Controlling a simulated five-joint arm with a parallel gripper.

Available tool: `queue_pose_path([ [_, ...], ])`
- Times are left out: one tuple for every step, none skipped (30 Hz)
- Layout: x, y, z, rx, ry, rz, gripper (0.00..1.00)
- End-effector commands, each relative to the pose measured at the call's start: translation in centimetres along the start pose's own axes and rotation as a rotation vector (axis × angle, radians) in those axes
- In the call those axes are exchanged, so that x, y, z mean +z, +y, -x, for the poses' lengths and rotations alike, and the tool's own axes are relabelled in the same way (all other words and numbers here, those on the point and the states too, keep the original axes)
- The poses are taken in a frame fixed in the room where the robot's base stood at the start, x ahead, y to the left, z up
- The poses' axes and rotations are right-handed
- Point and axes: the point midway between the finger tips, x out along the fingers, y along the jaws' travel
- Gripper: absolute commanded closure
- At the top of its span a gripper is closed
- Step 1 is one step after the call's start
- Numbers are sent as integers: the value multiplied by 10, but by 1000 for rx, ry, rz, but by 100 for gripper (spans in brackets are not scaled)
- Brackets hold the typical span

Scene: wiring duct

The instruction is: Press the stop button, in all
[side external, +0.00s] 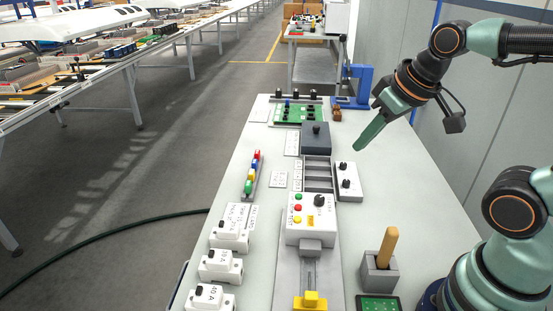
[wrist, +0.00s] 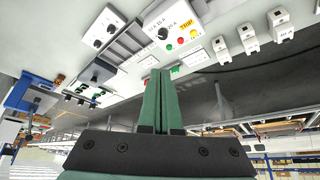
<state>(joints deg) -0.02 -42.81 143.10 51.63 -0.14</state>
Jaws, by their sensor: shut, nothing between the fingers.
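A white control box (side external: 320,228) stands on the grey rail in the middle of the table. On its face are a green button (side external: 298,196), a red button (side external: 298,207), a yellow button (side external: 297,220) and a black knob (side external: 319,200). In the wrist view the red button (wrist: 180,40) sits between the green and yellow ones, near a small yellow label; I cannot surely read which button it marks. My gripper (side external: 358,148) is shut and empty, with its green fingers together, above the table's right side, behind and right of the box and apart from it.
A white two-knob box (side external: 347,182) and a dark open tray (side external: 317,173) lie between my gripper and the control box. White breaker blocks (side external: 232,227) stand at the left. A grey holder (side external: 379,275) with a wooden handle stands at the front right.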

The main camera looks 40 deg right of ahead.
Motion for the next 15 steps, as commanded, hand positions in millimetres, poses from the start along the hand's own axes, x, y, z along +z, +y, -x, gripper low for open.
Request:
queue_pose_path([
  [-1,-1,0,-1,-5,8,100],
  [-2,-1,0,-2,-10,16,100],
  [-4,-2,-1,-3,-21,30,100],
  [-6,-3,-1,-5,-30,44,100],
  [-8,-4,-2,-7,-42,61,100],
  [-11,-5,-3,-10,-59,86,100],
  [-13,-6,-4,-13,-73,109,100],
  [-16,-8,-5,-16,-89,134,100],
  [-20,-10,-7,-22,-112,168,100],
  [-24,-12,-8,-26,-129,196,100],
  [-27,-13,-10,-31,-147,224,100],
  [-31,-16,-13,-39,-169,262,100],
  [-34,-17,-15,-44,-187,290,100],
  [-37,-19,-18,-50,-204,316,100],
  [-41,-22,-21,-58,-225,353,100],
])
